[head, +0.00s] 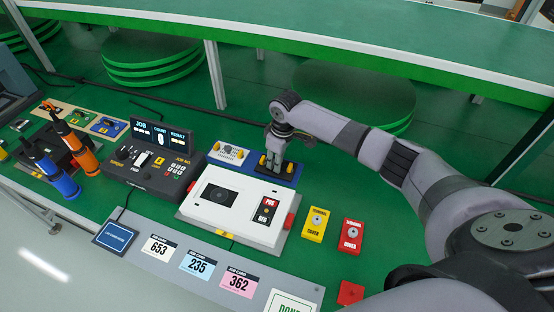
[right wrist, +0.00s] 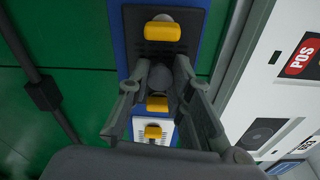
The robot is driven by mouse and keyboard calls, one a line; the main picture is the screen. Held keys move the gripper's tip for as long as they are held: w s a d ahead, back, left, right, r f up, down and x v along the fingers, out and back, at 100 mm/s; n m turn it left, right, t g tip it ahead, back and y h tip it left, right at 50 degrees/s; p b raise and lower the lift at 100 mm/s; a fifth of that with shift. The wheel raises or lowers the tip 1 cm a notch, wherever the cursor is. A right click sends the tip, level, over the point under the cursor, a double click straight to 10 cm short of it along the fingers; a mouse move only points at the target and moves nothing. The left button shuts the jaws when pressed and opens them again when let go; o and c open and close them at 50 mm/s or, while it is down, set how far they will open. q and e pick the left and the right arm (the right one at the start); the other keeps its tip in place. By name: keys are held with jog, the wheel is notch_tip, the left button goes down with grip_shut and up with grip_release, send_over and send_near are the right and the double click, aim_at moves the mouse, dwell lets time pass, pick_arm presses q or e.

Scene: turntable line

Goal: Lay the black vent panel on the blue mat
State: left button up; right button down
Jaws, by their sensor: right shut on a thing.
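The black vent panel (head: 271,172) is a dark plate with yellow tabs, at the right part of the blue mat (head: 289,183). In the right wrist view the panel (right wrist: 143,47) shows flat over the blue mat (right wrist: 118,38). Whether it touches the mat or hangs just above it, I cannot tell. My right gripper (head: 273,152) comes down over the panel's middle. In the right wrist view its fingers (right wrist: 172,85) close around a grey knob between the yellow tabs and hide part of the panel. My left gripper is not in view.
A white panel (head: 229,154) with yellow tabs lies on the mat's left part. A white housing (head: 205,212) with a dark square stands in front, close to the mat. A black control box (head: 150,165) is at the left. Yellow (head: 315,224) and red (head: 351,236) boxes stand right.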

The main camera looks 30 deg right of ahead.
jog(key=shift+f, duration=0.5)
jog(key=c, duration=1.4)
grip_release()
jog(key=shift+o, duration=0.8)
jog(key=shift+o, duration=1.4)
jog(key=shift+r+p, duration=3.8)
jog(key=shift+p, duration=0.2)
jog(key=shift+f, duration=0.1)
